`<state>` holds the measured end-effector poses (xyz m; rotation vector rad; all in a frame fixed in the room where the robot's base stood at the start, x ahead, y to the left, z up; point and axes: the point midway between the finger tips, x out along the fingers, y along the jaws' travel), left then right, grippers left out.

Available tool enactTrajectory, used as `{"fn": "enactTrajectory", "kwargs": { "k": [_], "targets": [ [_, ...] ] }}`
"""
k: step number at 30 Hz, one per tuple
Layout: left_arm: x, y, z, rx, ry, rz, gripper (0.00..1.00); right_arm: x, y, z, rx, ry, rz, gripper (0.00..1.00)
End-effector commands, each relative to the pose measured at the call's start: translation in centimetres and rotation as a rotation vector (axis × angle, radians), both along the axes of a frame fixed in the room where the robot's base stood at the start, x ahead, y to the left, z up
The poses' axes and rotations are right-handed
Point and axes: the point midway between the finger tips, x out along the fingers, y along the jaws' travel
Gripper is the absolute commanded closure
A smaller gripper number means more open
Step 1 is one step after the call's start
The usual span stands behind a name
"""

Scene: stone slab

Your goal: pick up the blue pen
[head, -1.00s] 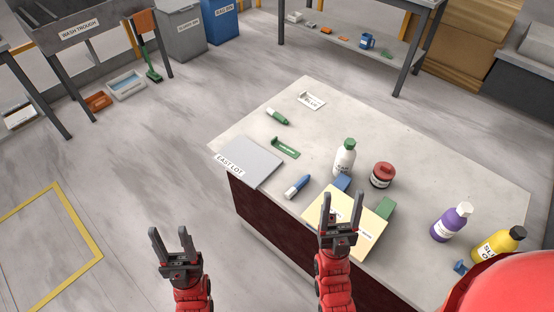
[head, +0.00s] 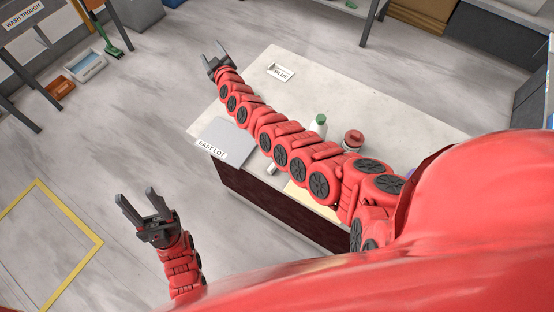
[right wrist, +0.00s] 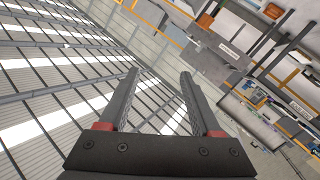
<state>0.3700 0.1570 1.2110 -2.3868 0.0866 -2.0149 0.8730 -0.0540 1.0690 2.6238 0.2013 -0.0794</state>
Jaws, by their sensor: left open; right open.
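The blue pen (head: 271,169) is almost wholly hidden under my right arm in the head view. Only a small pale end of it shows on the stone slab (head: 330,90), beside the grey EAST LOT plate. My right gripper (head: 214,48) is open and empty, out at the slab's far left corner and well away from the pen. In the right wrist view its open jaws (right wrist: 158,82) have nothing between them and face the ceiling and far wall. My left gripper (head: 135,200) is open and empty over the floor, left of the slab.
The grey EAST LOT plate (head: 232,137) lies at the slab's left edge. A BLUE label holder (head: 280,72) stands at the back. A white bottle with green cap (head: 319,125) and a red-lidded jar (head: 353,141) stand behind my right arm. The slab's back middle is clear.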

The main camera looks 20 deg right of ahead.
Motion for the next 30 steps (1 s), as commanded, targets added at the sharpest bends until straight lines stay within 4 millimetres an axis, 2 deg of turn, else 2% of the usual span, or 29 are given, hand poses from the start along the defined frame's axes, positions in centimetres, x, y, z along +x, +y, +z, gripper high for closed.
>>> {"fn": "enactTrajectory", "kwargs": {
  "k": [1,2,4,6,8,11,13,15,18,22,26,30],
  "targets": [
    [0.0,0.0,0.0,0.0,0.0,0.0,0.5,0.3,2.2,0.3,-0.096,0.056,0.099,0.35],
    [0.0,0.0,0.0,0.0,0.0,0.0,0.5,0.0,3.7,-0.1,-0.159,0.097,0.165,0.35],
    [0.0,0.0,0.0,0.0,0.0,0.0,0.5,-1.4,6.2,-1.3,-0.319,0.184,0.318,0.35],
    [0.0,0.0,0.0,0.0,0.0,0.0,0.5,-3.9,7.4,-3.1,-0.492,0.275,0.472,0.35],
    [0.0,0.0,0.0,0.0,0.0,0.0,0.5,-6.6,7.2,-5.1,-0.647,0.357,0.606,0.35],
    [0.0,0.0,0.0,0.0,0.0,0.0,0.5,-12.3,4.1,-8.8,-0.893,0.514,0.818,0.35],
    [0.0,0.0,0.0,0.0,0.0,0.0,0.5,-16.3,0.4,-10.9,-1.036,0.631,0.948,0.35],
    [0.0,0.0,0.0,0.0,0.0,0.0,0.5,-20.1,-3.7,-12.3,-1.141,0.747,1.057,0.35],
    [0.0,0.0,0.0,0.0,0.0,0.0,0.5,-24.4,-8.7,-13.1,-1.232,0.88,1.17,0.35],
    [0.0,0.0,-0.1,0.0,0.0,0.0,0.5,-27.3,-12.0,-13.5,-1.276,0.971,1.246,0.35],
    [0.0,0.0,-1.6,0.0,0.0,0.0,0.5,-27.9,-12.5,-15.3,-1.28,0.987,1.264,0.35],
    [0.0,0.0,-4.3,0.0,0.0,0.0,0.5,-28.0,-12.4,-18.9,-1.276,0.985,1.264,0.35]
  ]
}}
